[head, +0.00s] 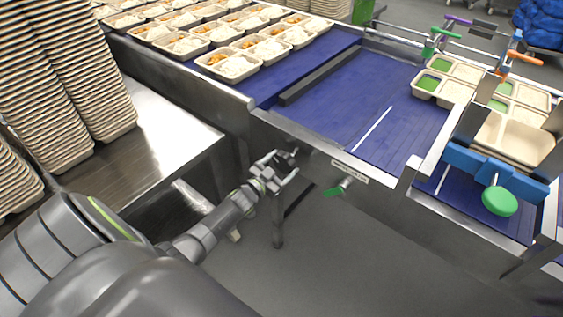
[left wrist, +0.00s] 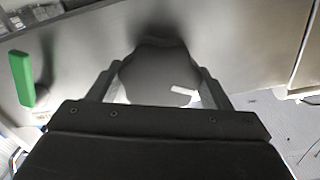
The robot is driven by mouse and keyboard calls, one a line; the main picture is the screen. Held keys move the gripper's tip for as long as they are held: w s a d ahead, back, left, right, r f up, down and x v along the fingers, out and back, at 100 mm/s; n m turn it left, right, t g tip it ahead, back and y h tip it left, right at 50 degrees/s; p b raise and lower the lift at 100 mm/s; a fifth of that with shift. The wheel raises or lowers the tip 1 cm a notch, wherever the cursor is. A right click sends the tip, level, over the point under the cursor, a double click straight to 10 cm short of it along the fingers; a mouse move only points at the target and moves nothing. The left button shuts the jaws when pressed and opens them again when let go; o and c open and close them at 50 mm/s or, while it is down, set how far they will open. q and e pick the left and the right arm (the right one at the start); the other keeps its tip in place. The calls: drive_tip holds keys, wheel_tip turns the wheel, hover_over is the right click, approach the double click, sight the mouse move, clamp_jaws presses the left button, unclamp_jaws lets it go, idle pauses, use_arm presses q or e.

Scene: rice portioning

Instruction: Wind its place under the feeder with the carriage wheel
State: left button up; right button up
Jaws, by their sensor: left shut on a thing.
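My left gripper (head: 283,163) is at the steel side of the conveyor, below its edge. It is shut on a dark lobed wheel (left wrist: 153,72), which sits between the two fingers in the left wrist view. A white mark shows on the wheel's face. In the head view the gripper mostly hides the wheel. On the right, compartment trays (head: 519,139) stand on the blue belt, some with green filling. A blue bracket (head: 468,158) with a green knob (head: 499,201) is in front of them. I cannot tell which part is the feeder. My right gripper is not in view.
A green lever (head: 338,190) sits right of my left gripper; it also shows in the left wrist view (left wrist: 22,79). A dark bar (head: 318,76) crosses the blue belt (head: 345,95). Filled trays (head: 233,64) stand at the back, and tall tray stacks (head: 85,75) at the left.

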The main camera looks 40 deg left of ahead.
use_arm(q)
drive_tip(key=n+p, duration=0.1)
drive_tip(key=n, duration=0.4)
drive_tip(key=shift+f+n, duration=0.1)
drive_tip(key=shift+n, duration=0.2)
drive_tip(key=shift+p, duration=0.3)
drive_tip(key=o, duration=1)
drive_tip(key=s, duration=0.5)
drive_tip(key=s+a, duration=0.1)
drive_tip(key=s, duration=1.1)
drive_tip(key=shift+s+a+b, duration=0.15)
drive_tip(key=shift+s+b, duration=0.05)
drive_tip(key=shift+b, duration=0.15)
